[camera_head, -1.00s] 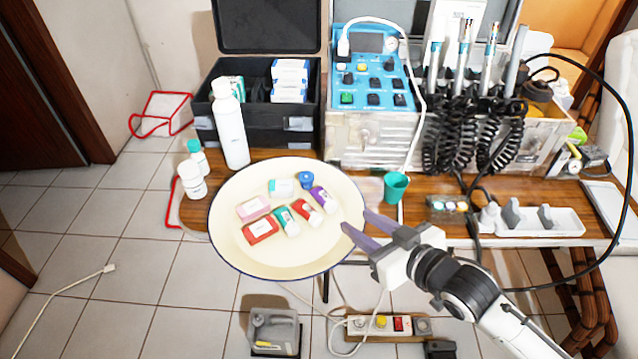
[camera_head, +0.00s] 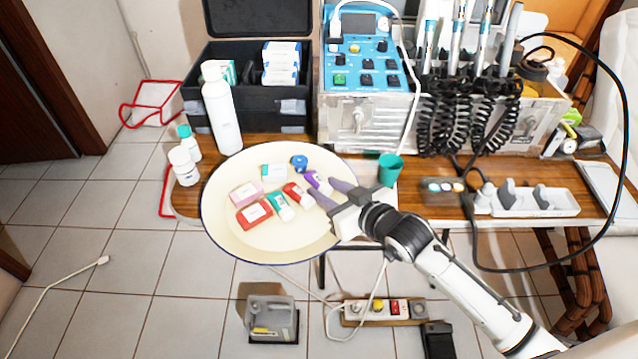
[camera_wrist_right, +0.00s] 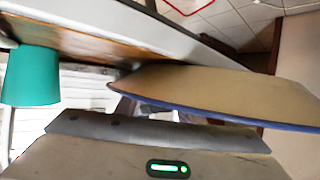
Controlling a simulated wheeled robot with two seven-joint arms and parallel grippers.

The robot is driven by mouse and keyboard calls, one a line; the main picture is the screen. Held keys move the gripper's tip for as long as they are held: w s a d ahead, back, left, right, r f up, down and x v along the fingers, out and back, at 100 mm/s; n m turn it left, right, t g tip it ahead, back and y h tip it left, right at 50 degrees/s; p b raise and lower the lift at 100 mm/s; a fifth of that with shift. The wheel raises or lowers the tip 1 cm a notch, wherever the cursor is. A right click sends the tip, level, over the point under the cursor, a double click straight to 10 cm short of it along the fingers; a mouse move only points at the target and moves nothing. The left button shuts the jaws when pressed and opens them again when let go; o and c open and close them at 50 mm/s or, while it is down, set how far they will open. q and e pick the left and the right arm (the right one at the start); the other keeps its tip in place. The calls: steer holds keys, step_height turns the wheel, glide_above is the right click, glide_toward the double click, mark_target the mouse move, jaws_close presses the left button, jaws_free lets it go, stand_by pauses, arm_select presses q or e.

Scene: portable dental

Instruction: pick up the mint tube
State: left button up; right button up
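A cream round tray (camera_head: 225,225) with a blue rim holds several small items. A teal-and-white tube (camera_head: 281,207) lies between a red box and a red tube. A mint-and-white item (camera_head: 274,172) lies farther back; I cannot tell which of these two is the mint tube. My right gripper (camera_head: 322,187) is open over the tray's right side, its fingertips close to a purple tube (camera_head: 317,182). Whether it touches that tube is unclear. The wrist view shows the tray's edge (camera_wrist_right: 215,92) beyond the gripper but none of the items. My left gripper is out of view.
A teal cup (camera_head: 390,169) stands just right of the tray, close to my right arm; it also shows in the wrist view (camera_wrist_right: 32,76). A white bottle (camera_head: 222,115) and small jars stand behind left. A blue control unit (camera_head: 362,65) and coiled handpieces stand behind.

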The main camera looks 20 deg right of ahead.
steer(key=c, duration=0.8)
